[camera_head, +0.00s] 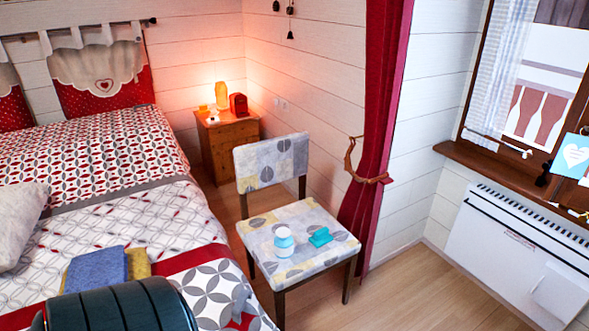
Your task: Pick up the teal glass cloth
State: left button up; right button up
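A small teal cloth (320,237), folded into a compact shape, lies on the patterned seat of the chair (301,262). It sits right of a white jar with a blue band (284,242), with a small gap between them. The cloth is fully visible, with nothing on top of it. Neither of my grippers shows in the head view.
The bed (190,220) fills the left, with a folded blue cloth (96,270) over a yellow cloth (138,263). A red curtain (380,110) hangs behind the chair. A nightstand (222,140) stands in the corner. Wooden floor (420,295) is clear to the chair's right.

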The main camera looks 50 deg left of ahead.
aim_at(321, 237)
jog(key=u, duration=1.4)
jog(key=z, duration=1.55)
jog(key=u, duration=1.55)
